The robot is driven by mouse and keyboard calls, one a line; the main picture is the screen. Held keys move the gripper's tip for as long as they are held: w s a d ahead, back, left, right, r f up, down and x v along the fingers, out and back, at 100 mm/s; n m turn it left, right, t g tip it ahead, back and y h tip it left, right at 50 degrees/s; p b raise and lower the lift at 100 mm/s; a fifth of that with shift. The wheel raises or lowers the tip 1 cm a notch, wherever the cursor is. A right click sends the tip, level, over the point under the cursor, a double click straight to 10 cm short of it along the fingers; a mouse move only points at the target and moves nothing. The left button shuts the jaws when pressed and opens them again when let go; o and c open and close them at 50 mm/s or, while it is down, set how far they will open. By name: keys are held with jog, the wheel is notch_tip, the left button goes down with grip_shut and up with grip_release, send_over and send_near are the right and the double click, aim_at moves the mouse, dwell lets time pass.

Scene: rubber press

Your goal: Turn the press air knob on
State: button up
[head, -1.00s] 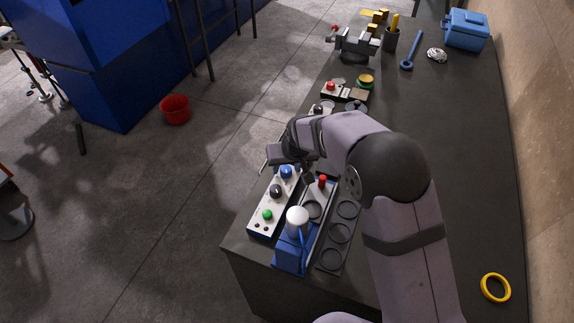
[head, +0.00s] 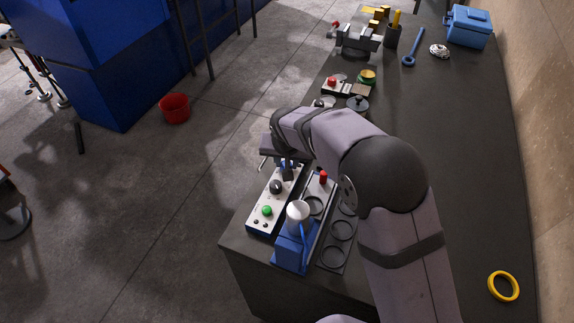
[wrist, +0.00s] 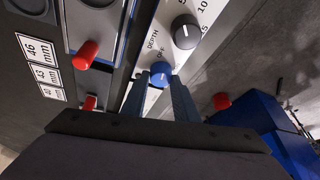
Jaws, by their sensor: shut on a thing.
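The white control panel (head: 262,220) lies along the left edge of the bench. In the wrist view the blue air knob (wrist: 160,70) sits between my fingertips, with "OFF" lettering just above it. My gripper (wrist: 161,80) is shut on this knob, one finger on each side. In the head view my gripper (head: 287,172) is over the far end of the panel, and hides the knob there. The black depth knob (wrist: 187,31) is close by; it also shows in the head view (head: 275,187).
A green button (head: 267,211) is at the panel's near end. The blue press with a white top (head: 297,213) and a red-topped part (head: 323,178) stand just right. A row of dark rings (head: 341,231) lies beyond. The right side of the bench is mostly clear.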

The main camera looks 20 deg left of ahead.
jog(key=m+b, duration=0.1)
jog(key=m+h+b, duration=0.1)
jog(key=shift+a+f+m+b, duration=0.15)
jog(key=shift+f+m+b, duration=0.05)
jog(key=shift+m+b, duration=0.2)
jog(key=m+h+b, duration=0.1)
jog(key=m, duration=0.2)
jog(key=shift+r+m, duration=0.15)
jog(key=shift+m, duration=0.15)
jog(key=m+h, duration=0.1)
jog(key=m, duration=0.2)
jog(key=shift+a+r+m+h+p, duration=0.1)
jog(key=shift+r+m+h+p, duration=0.1)
jog(key=shift+m+h+p, duration=0.15)
jog(key=shift+f+m+g+h+p, duration=0.1)
jog(key=shift+m+g+h+p, duration=0.4)
jog(key=shift+m+p, duration=0.75)
jog(key=shift+m, duration=0.3)
jog(key=o, duration=1.1)
jog(key=shift+c, duration=0.2)
